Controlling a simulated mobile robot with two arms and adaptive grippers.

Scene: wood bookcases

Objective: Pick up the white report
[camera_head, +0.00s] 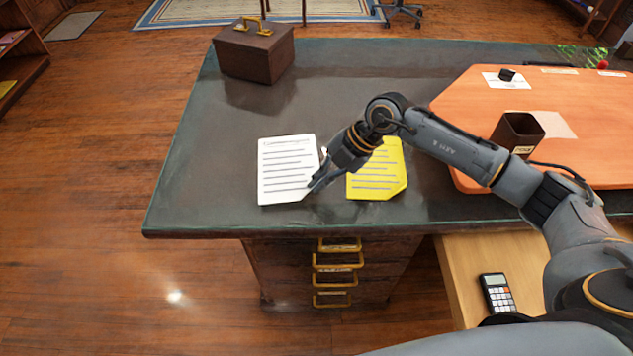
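The white report (284,172) is a sheet with a heading and black lines, lying flat on the dark desk top (222,198) near its front left. My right gripper (315,187) is at the right edge of the white report, low over the desk, with its fingertips by the lower right corner. I cannot tell whether the fingers touch the paper or how far apart they are. A yellow sheet (378,178) with lines lies just right of the gripper, partly hidden by my arm. My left gripper is not in view.
A brown case (258,55) with a yellow handle stands at the back left. A dark cup (516,131) stands on the orange board (455,105) at the right. A calculator (497,293) lies on a lower wooden surface. The desk's left side is clear.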

